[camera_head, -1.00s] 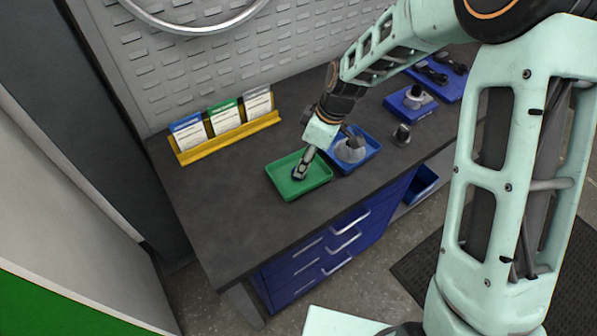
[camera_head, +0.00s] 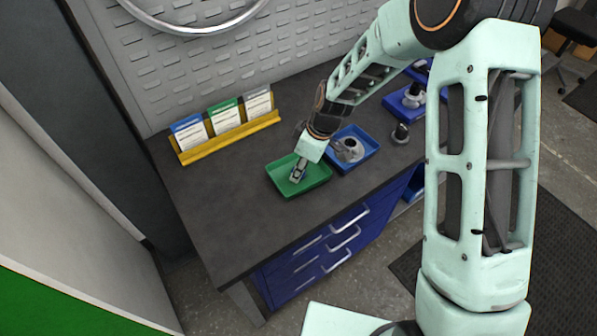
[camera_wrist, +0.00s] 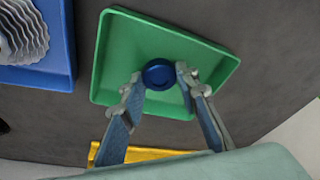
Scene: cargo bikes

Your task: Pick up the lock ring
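The lock ring (camera_wrist: 159,73) looks like a small dark blue round part in the green tray (camera_wrist: 112,60), seen in the wrist view. In the head view the green tray (camera_head: 317,184) lies on the dark workbench, and my gripper hides the ring there. My gripper (camera_wrist: 160,76) points down at the tray with its two fingers apart. The ring shows between the fingertips, with a narrow gap at each side. I cannot tell how far the tips are above the tray floor. My gripper also shows over the tray in the head view (camera_head: 297,176).
A blue tray (camera_head: 371,157) with a grey ridged cassette part (camera_head: 352,150) stands right beside the green tray. A small dark part (camera_head: 400,133) and more blue trays lie further right. A yellow card rack (camera_head: 230,136) stands at the back left. The bench's front left is clear.

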